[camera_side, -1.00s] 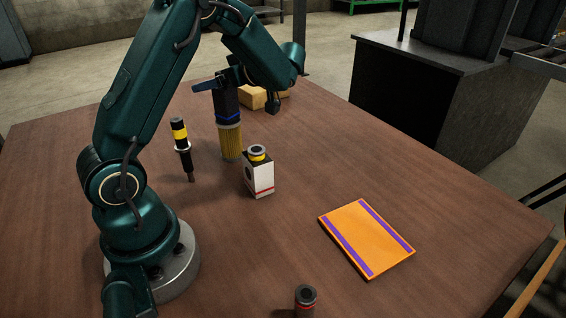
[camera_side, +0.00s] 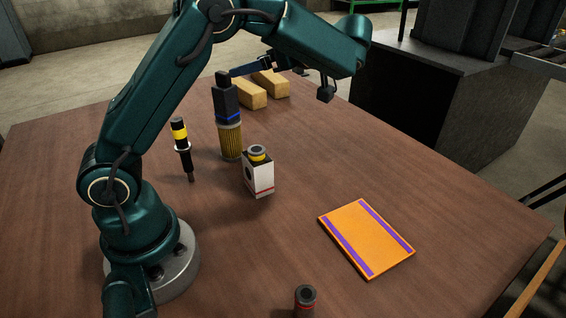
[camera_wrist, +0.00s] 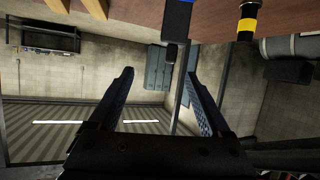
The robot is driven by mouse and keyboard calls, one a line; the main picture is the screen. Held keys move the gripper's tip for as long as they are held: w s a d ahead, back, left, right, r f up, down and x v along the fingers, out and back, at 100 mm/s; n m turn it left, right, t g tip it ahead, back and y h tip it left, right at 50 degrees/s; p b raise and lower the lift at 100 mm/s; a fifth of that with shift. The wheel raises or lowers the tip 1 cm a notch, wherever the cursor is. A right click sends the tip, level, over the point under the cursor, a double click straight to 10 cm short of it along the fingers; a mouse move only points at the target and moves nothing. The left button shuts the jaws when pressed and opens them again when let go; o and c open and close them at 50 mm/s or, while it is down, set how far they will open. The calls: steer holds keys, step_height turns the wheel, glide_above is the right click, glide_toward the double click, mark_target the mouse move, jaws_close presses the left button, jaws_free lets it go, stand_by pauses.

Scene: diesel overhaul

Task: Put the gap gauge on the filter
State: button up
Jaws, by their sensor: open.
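The gap gauge, as I take it, is a dark block with a blue band and a small upper tip (camera_side: 227,103). It stands upright on the yellow pleated filter (camera_side: 230,142), touching its top. In the wrist view part of the gauge (camera_wrist: 175,20) shows at the top edge, beyond my fingers. My gripper (camera_side: 240,70) is open and empty, level with the gauge's tip and close to its right in the side view. In the wrist view its two fingers (camera_wrist: 159,76) are spread with nothing between them.
A black injector-like part with a yellow band (camera_side: 181,145) stands left of the filter. A white box (camera_side: 259,177) with a ring on top stands in front. Two tan blocks (camera_side: 248,95) lie behind.

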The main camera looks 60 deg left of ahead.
steer(key=w+d+r+m+t, duration=0.2)
steer(key=w+r+m+t, duration=0.3)
steer(key=w+r+t, duration=0.8)
steer(key=s+d+r+m+t+h, duration=0.1)
steer(key=d+r+m+t+h, duration=0.1)
steer(key=d+m+t+h, duration=0.8)
steer(key=s+d+f+m+g+h, duration=0.5)
steer(key=s+d+f+g, duration=0.1)
steer(key=s+d+f, duration=0.3)
steer(key=s+a+f+m+g+y, duration=0.2)
steer(key=s+f+g, duration=0.5)
steer(key=s+f, duration=0.5)
steer(key=s, duration=0.3)
steer(key=shift+s, duration=0.25)
